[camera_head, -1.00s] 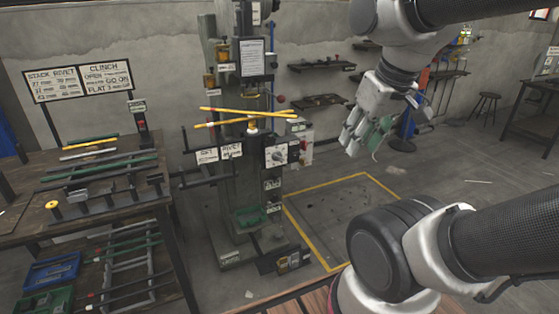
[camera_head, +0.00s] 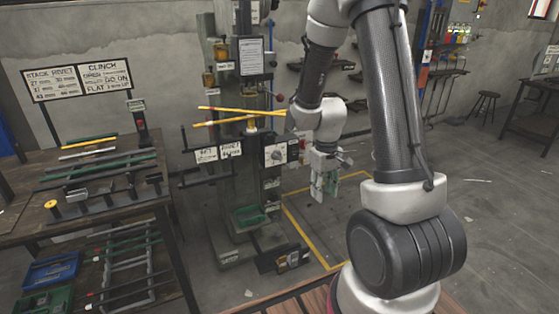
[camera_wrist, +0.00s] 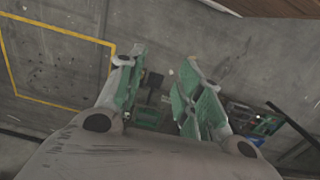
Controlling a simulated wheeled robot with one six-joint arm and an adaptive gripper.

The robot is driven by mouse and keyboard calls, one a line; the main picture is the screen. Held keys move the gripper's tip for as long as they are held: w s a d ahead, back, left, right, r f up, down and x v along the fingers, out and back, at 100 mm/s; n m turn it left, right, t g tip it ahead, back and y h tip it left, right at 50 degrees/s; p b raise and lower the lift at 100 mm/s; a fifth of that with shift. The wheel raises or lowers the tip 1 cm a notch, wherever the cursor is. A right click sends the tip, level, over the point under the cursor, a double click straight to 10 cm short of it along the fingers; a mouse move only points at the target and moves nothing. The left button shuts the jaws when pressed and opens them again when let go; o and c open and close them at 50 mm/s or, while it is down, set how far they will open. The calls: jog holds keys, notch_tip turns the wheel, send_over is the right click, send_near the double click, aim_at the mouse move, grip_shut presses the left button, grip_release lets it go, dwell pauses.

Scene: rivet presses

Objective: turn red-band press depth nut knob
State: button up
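A tall grey-green press (camera_head: 215,140) stands left of the middle in the head view, with yellow strips (camera_head: 240,110) lying across it. A white panel with a dark round dial or knob (camera_head: 275,155) is on its front right. I cannot make out a red band or tell which knob is the depth nut. My gripper (camera_head: 326,188) hangs pointing down to the right of the press, apart from it. In the wrist view my gripper (camera_wrist: 162,80) has its two green-padded fingers spread, with nothing between them.
A workbench (camera_head: 100,218) with bars and tools is at the left, with signs (camera_head: 80,80) behind it. A blue bin (camera_head: 50,270) is below. A yellow floor outline (camera_head: 312,240) lies right of the press. Open floor (camera_head: 500,220) is at the right.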

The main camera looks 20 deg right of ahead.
jog(key=w+d+f+n+t, duration=0.1)
jog(key=w+f+n+t, duration=0.1)
jog(key=w+f, duration=0.6)
jog(key=w+d+f+n+t, duration=0.1)
jog(key=w+f+t, duration=0.15)
jog(key=f, duration=0.95)
jog(key=n+t, duration=0.8)
jog(key=t, duration=0.6)
send_near(279, 159)
jog(key=w, duration=0.2)
jog(key=shift+y, duration=0.4)
jog(key=w, duration=0.7)
jog(key=shift+w, duration=0.3)
grip_shut()
